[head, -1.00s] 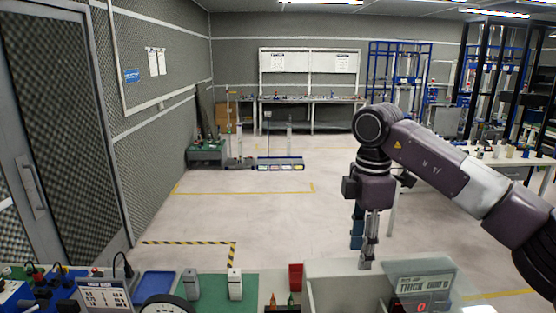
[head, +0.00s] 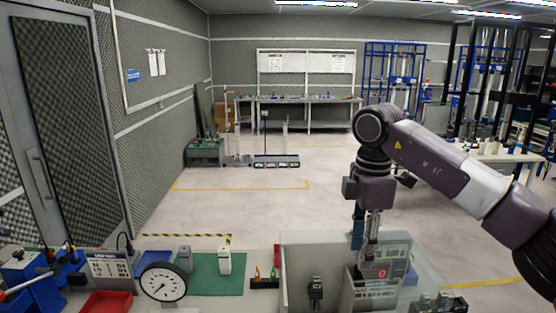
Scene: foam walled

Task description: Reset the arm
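My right arm comes in from the right edge in the head view, with its purple and pale links bent at a raised elbow. My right gripper (head: 369,258) hangs straight down from it over the right part of the near bench. Its fingers look close together from this side, and I cannot tell whether they are apart. I see nothing held in it. A clear-walled box and a grey device with a red digit display (head: 382,272) are behind or just beside the fingertips; contact cannot be told. My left gripper is not in view.
The near bench holds a round dial gauge (head: 163,283), a green mat (head: 215,278) with a white block (head: 225,261), a red tray (head: 107,302) and a clear-walled box (head: 300,250). Open floor (head: 255,208) lies beyond, with a white table (head: 505,160) at right.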

